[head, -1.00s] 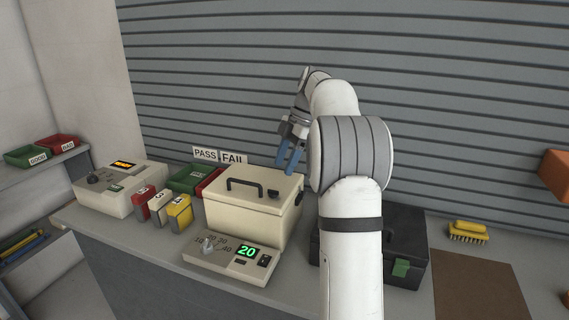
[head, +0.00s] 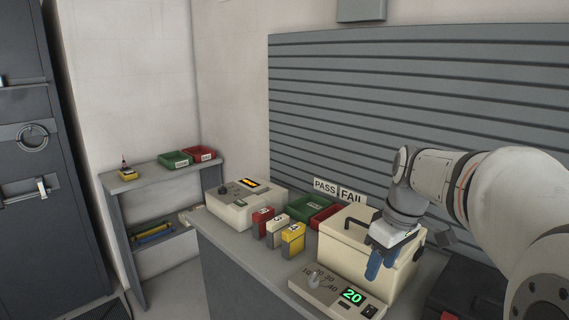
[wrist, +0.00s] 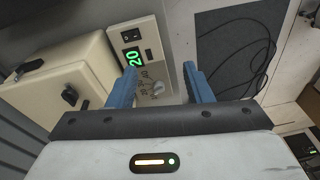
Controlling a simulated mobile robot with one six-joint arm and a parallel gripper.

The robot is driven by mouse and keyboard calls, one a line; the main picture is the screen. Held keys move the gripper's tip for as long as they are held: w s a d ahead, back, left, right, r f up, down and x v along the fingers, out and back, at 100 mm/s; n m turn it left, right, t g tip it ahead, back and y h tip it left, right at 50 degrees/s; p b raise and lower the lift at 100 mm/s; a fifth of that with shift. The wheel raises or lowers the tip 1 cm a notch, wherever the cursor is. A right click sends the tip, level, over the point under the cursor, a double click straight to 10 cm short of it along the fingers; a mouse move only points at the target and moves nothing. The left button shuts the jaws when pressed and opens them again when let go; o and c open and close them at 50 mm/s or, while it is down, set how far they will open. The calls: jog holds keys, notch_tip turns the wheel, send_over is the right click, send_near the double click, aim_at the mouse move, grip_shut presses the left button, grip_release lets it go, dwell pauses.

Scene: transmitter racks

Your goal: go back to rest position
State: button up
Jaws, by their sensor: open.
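My gripper (head: 381,262) has blue fingers that are apart with nothing between them. In the head view it hangs in front of the cream box (head: 345,245) with the dark handle, above the bench. In the wrist view the open fingers of my gripper (wrist: 158,85) point toward the control panel (wrist: 146,62), which shows a green 20, a dial and a switch. The same control panel (head: 325,302) lies in front of the cream box in the head view. My arm covers the right side of the bench.
Red, white and yellow numbered blocks (head: 279,232) stand left of the cream box. A tester with an orange display (head: 246,203) is farther left. Green (head: 305,208) and red bins sit by the PASS and FAIL signs. A side shelf (head: 150,180) and grey cabinet (head: 40,150) are at the left.

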jog(key=s+a+f+m, duration=0.2)
jog(key=s+f+m, duration=0.1)
jog(key=s, duration=0.4)
jog(key=s+a+f+m+t+h, duration=0.1)
jog(key=s+a+f+m, duration=0.1)
jog(key=s+f+m, duration=0.2)
jog(key=s+f, duration=0.1)
jog(key=s, duration=0.2)
jog(key=shift+s+f+t+h, duration=0.3)
jog(key=shift+f, duration=0.05)
jog(key=shift+c, duration=0.3)
